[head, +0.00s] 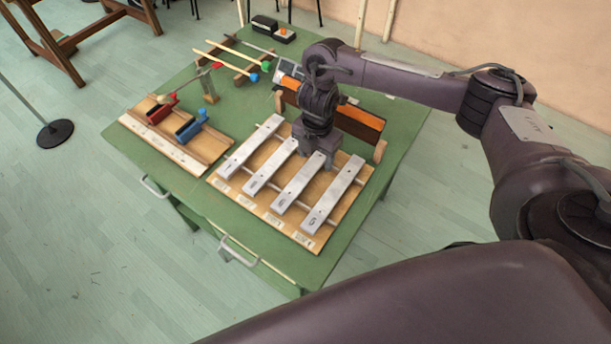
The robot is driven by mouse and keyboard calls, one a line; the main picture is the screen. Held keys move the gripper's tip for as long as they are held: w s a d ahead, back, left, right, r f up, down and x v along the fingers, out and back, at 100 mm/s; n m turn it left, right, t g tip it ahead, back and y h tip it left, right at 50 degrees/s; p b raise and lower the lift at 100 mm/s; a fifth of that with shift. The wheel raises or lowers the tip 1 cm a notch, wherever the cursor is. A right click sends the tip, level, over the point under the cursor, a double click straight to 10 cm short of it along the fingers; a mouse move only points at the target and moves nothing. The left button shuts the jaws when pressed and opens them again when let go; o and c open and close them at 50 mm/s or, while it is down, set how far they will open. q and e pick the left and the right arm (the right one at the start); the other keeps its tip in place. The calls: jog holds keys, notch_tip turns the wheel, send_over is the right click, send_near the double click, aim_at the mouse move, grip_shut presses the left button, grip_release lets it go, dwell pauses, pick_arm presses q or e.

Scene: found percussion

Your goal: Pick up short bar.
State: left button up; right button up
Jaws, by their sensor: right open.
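Several silver metal bars lie side by side on a wooden board with rails (228,190) on the green table. The second bar from the left (268,168) looks the shortest, but I cannot tell for sure because my gripper covers the far ends of the middle bars. The third bar (297,185) lies to its right, and longer bars lie at the left end (250,146) and right end (332,194). My right gripper (315,158) points down over the far ends of the middle bars. It is open, with no bar seen lifted. My left gripper is not in view.
A second wooden board (195,160) with a red clamp (159,112) and a blue clamp (191,126) lies left. Mallets with blue and green heads (254,77) rest on a stand behind. An orange-and-dark box (358,122) stands close behind my right gripper.

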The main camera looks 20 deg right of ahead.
jog(key=shift+f, duration=0.3)
jog(key=shift+r, duration=0.1)
grip_shut()
